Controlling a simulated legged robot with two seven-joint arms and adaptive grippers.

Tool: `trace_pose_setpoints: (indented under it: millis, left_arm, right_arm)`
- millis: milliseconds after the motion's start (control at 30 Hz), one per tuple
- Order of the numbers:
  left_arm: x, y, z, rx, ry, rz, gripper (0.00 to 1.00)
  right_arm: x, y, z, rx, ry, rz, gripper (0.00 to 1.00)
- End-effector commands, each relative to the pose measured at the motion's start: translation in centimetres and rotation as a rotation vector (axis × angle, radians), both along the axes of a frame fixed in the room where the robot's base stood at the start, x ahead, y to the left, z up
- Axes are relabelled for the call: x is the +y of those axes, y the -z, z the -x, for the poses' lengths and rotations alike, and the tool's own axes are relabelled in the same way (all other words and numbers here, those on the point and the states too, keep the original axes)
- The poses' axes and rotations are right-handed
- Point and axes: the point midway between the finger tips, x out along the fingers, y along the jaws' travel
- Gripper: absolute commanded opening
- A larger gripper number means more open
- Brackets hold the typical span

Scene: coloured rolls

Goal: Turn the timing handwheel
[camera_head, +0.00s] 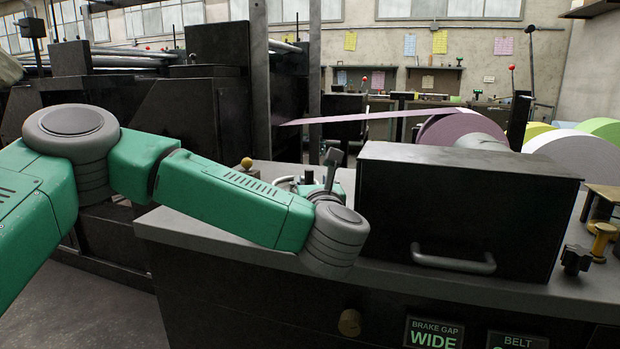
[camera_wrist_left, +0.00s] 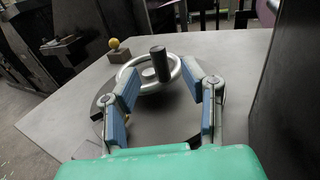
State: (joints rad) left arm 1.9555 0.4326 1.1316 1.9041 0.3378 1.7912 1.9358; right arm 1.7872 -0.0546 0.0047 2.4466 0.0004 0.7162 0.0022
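The timing handwheel, with a silver rim (camera_wrist_left: 138,86) and an upright dark handle (camera_wrist_left: 160,63), stands on the grey bench top in the left wrist view. A round dark plate lies under it. My left gripper (camera_wrist_left: 162,74) is open, its blue-padded fingers spread on either side of the handle. I cannot tell whether either finger touches the rim. In the head view my left arm reaches over the bench from the left, and its wrist hides most of the wheel and fingers. My right gripper is not in view.
A dark box with a bar handle (camera_head: 453,259) stands right of my left wrist. A yellow-topped knob (camera_head: 246,163) stands on the bench behind the forearm; it also shows in the left wrist view (camera_wrist_left: 112,43). A purple roll (camera_head: 447,131) lies behind the box.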

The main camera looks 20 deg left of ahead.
Motion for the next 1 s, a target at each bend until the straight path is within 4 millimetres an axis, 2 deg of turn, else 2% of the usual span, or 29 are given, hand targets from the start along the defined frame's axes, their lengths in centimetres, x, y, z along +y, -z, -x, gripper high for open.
trace_pose_setpoints:
  millis: [33,200,400,800,933,1000]
  left_arm:
    - [-0.9,0.0,1.0,0.000,0.007,-0.002,0.38]
    - [-2.4,0.0,3.8,0.000,0.007,-0.002,0.38]
    - [-3.3,0.0,5.5,0.000,0.007,-0.001,0.38]
    - [-3.3,0.0,5.8,-0.001,0.005,-0.003,0.38]
    - [-2.1,-0.4,5.8,-0.012,0.010,-0.015,0.38]
    - [-0.7,-0.8,5.8,-0.024,0.016,-0.025,0.38]
  right_arm:
    - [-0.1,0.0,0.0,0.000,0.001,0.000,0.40]
    - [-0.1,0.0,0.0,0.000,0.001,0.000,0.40]
    - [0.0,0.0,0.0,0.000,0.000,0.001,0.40]
    - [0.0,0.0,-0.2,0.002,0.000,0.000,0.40]
    - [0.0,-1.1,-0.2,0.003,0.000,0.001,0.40]
    - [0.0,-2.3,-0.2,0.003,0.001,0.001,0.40]
